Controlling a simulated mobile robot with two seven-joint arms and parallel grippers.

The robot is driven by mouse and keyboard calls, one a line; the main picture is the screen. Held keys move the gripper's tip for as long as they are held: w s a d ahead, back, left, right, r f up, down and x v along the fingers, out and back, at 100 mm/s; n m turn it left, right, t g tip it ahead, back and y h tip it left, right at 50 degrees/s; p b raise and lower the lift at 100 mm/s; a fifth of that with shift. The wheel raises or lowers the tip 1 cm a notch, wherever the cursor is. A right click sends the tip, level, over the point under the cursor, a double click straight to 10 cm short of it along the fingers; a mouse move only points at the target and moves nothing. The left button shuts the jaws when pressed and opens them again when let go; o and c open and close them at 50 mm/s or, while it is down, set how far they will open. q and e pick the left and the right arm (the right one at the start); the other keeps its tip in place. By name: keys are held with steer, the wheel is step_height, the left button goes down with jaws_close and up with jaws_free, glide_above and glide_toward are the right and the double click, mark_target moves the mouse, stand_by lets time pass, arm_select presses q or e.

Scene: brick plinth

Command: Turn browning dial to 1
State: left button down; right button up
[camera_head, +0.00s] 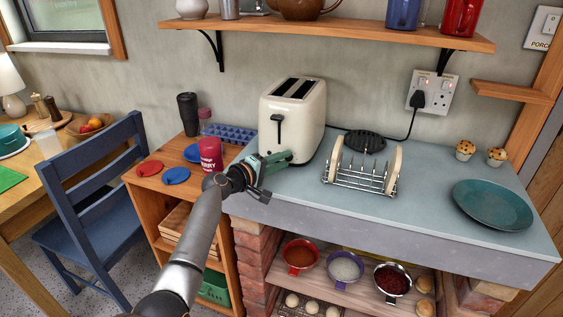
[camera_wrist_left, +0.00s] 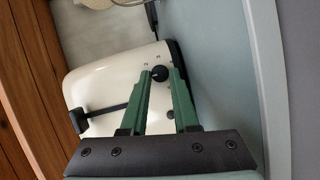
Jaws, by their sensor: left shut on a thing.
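The cream toaster (camera_head: 295,115) stands upright on the grey counter of the plinth, with two dark slots on top and a black lever on its front. In the left wrist view the toaster (camera_wrist_left: 110,72) shows tilted, with its black lever (camera_wrist_left: 98,116) to the left. The black browning dial (camera_wrist_left: 159,73) sits between the tips of my green left gripper (camera_wrist_left: 161,76), which is shut on it. In the head view my left gripper (camera_head: 289,157) reaches the toaster's lower front and hides the dial. My right gripper is not in view.
A teal plate (camera_head: 493,204) and muffins (camera_head: 465,150) are farther right. A red cup (camera_head: 211,154) stands on the wooden cabinet to the left. A shelf (camera_head: 330,30) hangs above. The counter between rack and plate is clear.

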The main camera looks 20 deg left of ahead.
arm_select(q)
steer(key=c, duration=1.1)
jaws_free()
steer(key=o, duration=0.4)
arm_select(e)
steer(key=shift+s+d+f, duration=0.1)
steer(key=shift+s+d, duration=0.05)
arm_select(q)
steer(key=shift+s+a, duration=0.25)
steer(key=shift+s, duration=0.15)
steer(key=p+v, duration=0.1)
steer(key=v, duration=1)
steer(key=shift+s+a, duration=0.1)
steer(key=shift+s, duration=0.2)
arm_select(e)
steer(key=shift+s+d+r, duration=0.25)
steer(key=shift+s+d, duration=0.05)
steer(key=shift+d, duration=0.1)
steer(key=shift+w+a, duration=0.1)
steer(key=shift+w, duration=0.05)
